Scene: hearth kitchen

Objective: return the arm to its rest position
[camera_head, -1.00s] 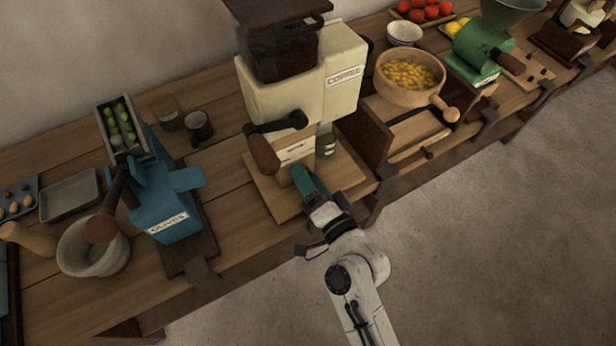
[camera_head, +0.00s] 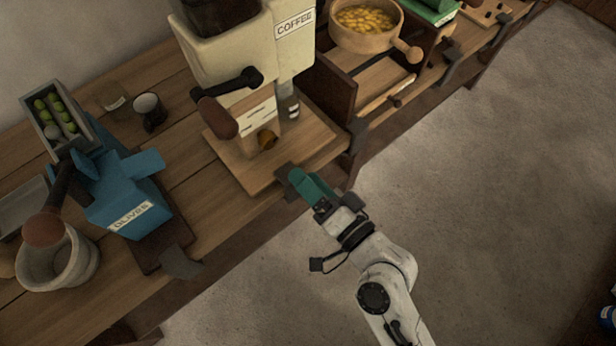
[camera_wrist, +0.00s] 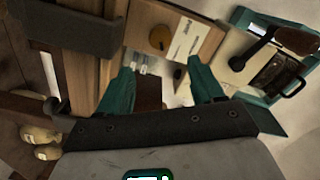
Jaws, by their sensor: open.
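My gripper (camera_head: 297,178) is at the front edge of the wooden bench, just in front of the cream coffee grinder (camera_head: 228,62) and its board (camera_head: 312,143). In the wrist view my gripper (camera_wrist: 160,85) shows two green fingers spread apart with nothing between them. The grinder's small drawer with a round wooden knob (camera_head: 267,139) faces my gripper, and the knob (camera_wrist: 160,38) also shows beyond the fingers in the wrist view. My gripper is apart from the knob. My white arm reaches in from the lower right over the floor.
A blue olive press (camera_head: 127,195) and a stone-coloured bowl (camera_head: 60,262) stand at the left. A dark mug (camera_head: 149,112) is behind them. A wooden pan of yellow pieces (camera_head: 366,22) sits right of the grinder.

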